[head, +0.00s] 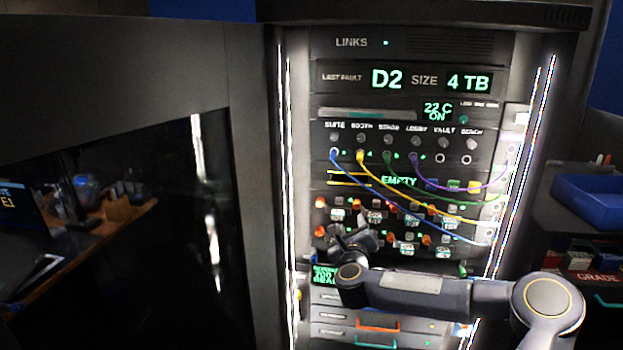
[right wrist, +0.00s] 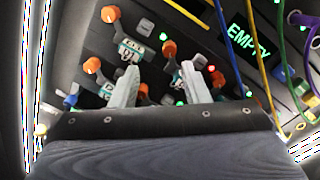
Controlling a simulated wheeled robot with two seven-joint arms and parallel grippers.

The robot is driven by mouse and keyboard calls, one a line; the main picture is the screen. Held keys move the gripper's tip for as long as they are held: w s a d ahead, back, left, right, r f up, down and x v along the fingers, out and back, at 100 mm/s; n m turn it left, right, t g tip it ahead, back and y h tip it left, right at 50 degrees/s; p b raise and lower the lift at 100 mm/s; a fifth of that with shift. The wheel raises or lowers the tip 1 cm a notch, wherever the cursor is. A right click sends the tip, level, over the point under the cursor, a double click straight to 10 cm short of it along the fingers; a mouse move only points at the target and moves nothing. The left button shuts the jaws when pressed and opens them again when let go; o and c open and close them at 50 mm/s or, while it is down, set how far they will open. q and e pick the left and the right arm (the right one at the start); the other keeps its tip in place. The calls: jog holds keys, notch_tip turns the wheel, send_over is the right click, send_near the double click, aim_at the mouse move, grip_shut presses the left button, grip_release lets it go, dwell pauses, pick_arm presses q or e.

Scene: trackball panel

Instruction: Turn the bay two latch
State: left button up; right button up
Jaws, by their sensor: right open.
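The rack panel has two rows of drive bays with orange-knobbed latches, such as one in the upper row (head: 357,204) and one in the lower row (head: 428,240). Which latch belongs to bay two is not clearly readable. My right gripper (head: 357,240) is in front of the lower row, left of centre, and covers part of it. In the right wrist view the gripper (right wrist: 160,78) is open, with its two pale fingers apart. Orange knobs show there, one ahead between the fingers (right wrist: 169,47) and one at left (right wrist: 92,65). I see nothing held. My left gripper is out of view.
Blue, yellow, green and purple cables (head: 425,208) hang across the panel's right side. Above the bays is an "EMPTY" display (head: 398,181); a higher display (head: 386,79) reads D2. Drawers (head: 375,326) lie below. A dark rack door (head: 130,90) stands at left.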

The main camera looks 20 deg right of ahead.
aim_at(357, 208)
jog(key=w+d, duration=0.1)
jog(key=w, duration=0.1)
jog(key=w+d+m+p, duration=0.1)
jog(key=w+d, duration=0.1)
jog(key=w, duration=0.1)
jog(key=w+d+m+h, duration=0.1)
jog(key=w+d, duration=0.1)
jog(key=shift+w+d+r+g, duration=0.1)
jog(key=shift+w+d+g, duration=0.05)
jog(key=shift+g, duration=0.25)
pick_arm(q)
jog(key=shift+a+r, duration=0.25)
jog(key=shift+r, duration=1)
pick_arm(e)
grip_shut()
